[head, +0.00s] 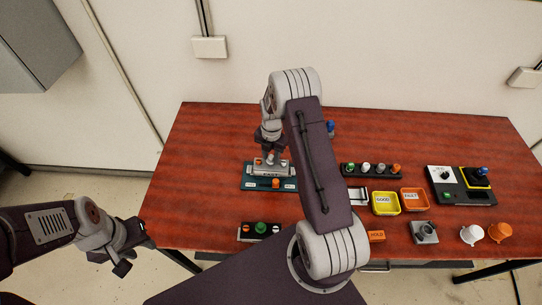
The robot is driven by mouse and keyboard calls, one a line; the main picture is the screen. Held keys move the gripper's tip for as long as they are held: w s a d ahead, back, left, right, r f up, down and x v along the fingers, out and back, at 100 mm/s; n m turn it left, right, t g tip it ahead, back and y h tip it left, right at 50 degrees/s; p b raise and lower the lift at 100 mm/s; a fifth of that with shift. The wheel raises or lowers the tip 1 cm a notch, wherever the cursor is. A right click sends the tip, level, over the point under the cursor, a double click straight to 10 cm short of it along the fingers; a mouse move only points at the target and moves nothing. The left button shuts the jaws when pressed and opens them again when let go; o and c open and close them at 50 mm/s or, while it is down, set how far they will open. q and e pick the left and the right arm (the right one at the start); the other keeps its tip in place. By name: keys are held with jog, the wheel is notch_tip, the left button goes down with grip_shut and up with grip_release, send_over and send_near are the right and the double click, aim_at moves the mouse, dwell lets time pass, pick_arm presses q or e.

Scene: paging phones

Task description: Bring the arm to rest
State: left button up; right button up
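My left gripper (122,266) hangs at the left, in front of the table's left front corner. It is clear of the objects, and its finger gap is too small to read. My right arm reaches up over the middle of the table and bends down at the back. My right gripper (270,157) points down at a grey labelled block (270,172) on a teal base (250,184) with an orange button. The fingertips are close above or at the block. I cannot tell whether they touch or grip it.
The reddish wooden table (400,130) holds a row of coloured knobs (371,168), a yellow tray (386,204), an orange tray (414,199), a joystick panel (461,185), a white cup (472,235) and an orange cup (499,232). A button box (260,229) sits at the front. The table's left back is clear.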

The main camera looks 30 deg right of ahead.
jog(key=o, duration=0.8)
jog(key=shift+o, duration=0.2)
jog(key=shift+r, duration=0.1)
jog(key=shift+r+p, duration=2.65)
jog(key=shift+r, duration=0.8)
grip_shut()
jog(key=shift+f, duration=0.2)
jog(key=shift+f+b, duration=1.75)
jog(key=shift+f, duration=0.35)
jog(key=shift+r, duration=0.15)
